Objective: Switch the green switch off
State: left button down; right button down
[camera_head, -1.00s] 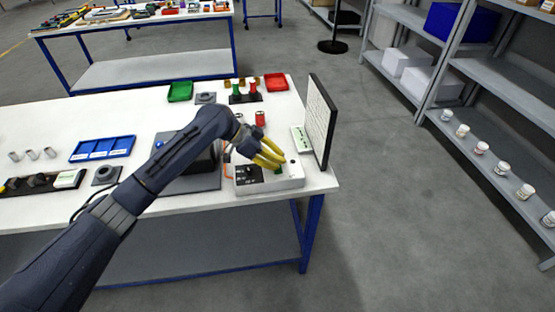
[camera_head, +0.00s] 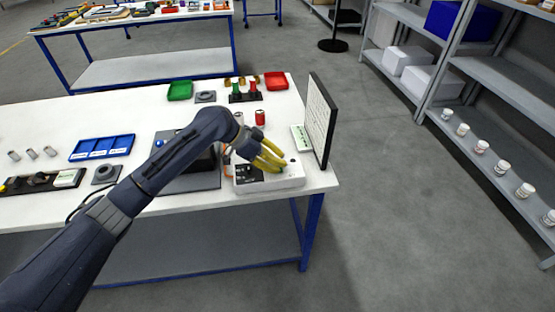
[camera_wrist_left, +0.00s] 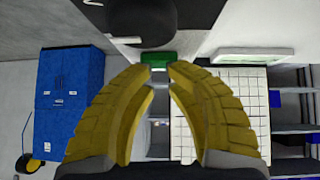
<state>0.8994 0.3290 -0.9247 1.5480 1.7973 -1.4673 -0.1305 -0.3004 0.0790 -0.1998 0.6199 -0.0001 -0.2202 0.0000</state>
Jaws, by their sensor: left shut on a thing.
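The white control box (camera_head: 290,181) with a dark panel on its left part sits at the front right corner of the white table. My left gripper (camera_head: 282,169) has yellow fingers and reaches down onto the top of this box. It is shut on the green switch (camera_wrist_left: 159,58), which shows at the fingertips in the left wrist view. The fingers hide most of the switch in the head view, so I cannot tell its exact position. My right gripper is not in view.
An upright white gridded panel (camera_head: 319,122) stands close to the right of the box. A small red can (camera_head: 260,117) stands behind the gripper. A blue tray (camera_head: 102,148), a green tray (camera_head: 180,91) and a red tray (camera_head: 276,81) lie on the table.

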pick_arm(q)
jog(key=shift+s+f, duration=0.35)
jog(key=shift+r, duration=0.25)
jog(key=r, duration=0.4)
jog(key=shift+w+a+r, duration=0.1)
jog(key=shift+w+r, duration=0.1)
jog(key=shift+w, duration=0.1)
jog(key=v, duration=0.9)
jog(key=shift+a+r, duration=0.2)
jog(key=shift+s, duration=0.15)
